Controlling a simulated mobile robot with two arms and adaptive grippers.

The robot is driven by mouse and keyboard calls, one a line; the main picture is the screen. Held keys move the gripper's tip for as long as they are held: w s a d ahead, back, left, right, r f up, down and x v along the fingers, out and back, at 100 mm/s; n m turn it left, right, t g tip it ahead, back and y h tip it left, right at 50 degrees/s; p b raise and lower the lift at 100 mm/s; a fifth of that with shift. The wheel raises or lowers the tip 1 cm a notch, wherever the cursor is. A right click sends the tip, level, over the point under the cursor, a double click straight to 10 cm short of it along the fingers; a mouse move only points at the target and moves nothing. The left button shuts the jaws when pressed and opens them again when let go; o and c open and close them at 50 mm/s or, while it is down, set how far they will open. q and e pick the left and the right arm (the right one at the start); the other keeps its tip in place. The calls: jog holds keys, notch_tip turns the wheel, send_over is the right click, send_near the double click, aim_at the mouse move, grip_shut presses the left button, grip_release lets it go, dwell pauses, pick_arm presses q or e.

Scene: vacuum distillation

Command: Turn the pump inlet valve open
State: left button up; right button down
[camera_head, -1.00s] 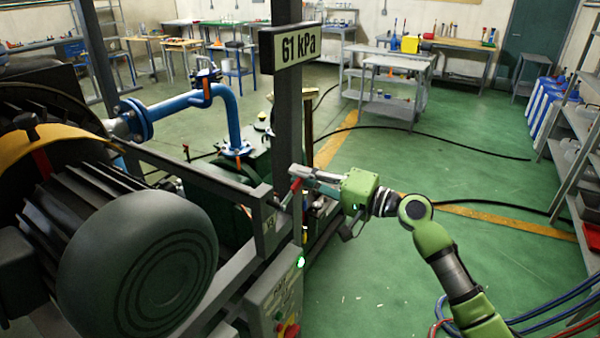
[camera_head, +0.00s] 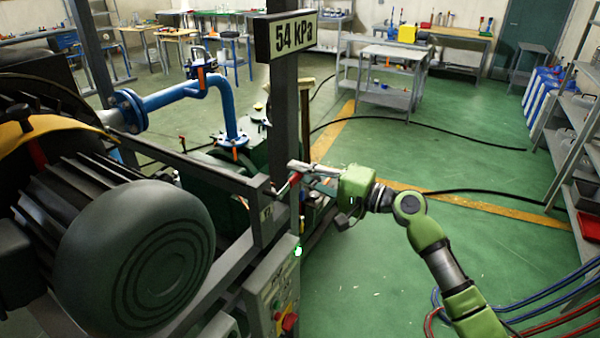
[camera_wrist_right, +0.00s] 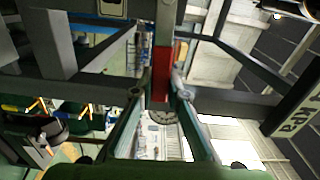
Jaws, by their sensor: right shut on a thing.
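A valve lever with a red grip (camera_head: 294,178) sticks out beside the grey upright post in the head view. It slants up to the right. My right gripper (camera_head: 299,171) is at the lever's red end, with its fingers closed on it. In the right wrist view the red grip (camera_wrist_right: 163,75) stands between the two fingertips. The valve body behind the lever is largely hidden by the frame. A sign on the post (camera_head: 285,36) reads 54 kPa. My left gripper is not in view.
A large dark ribbed motor (camera_head: 135,255) fills the left front. A blue pipe (camera_head: 175,97) runs behind it to a green pump unit. A control box with lit green and red buttons (camera_head: 275,300) sits below the lever.

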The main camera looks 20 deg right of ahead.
jog(key=c, duration=2)
grip_release()
jog(key=shift+o, duration=0.2)
jog(key=v, duration=1.2)
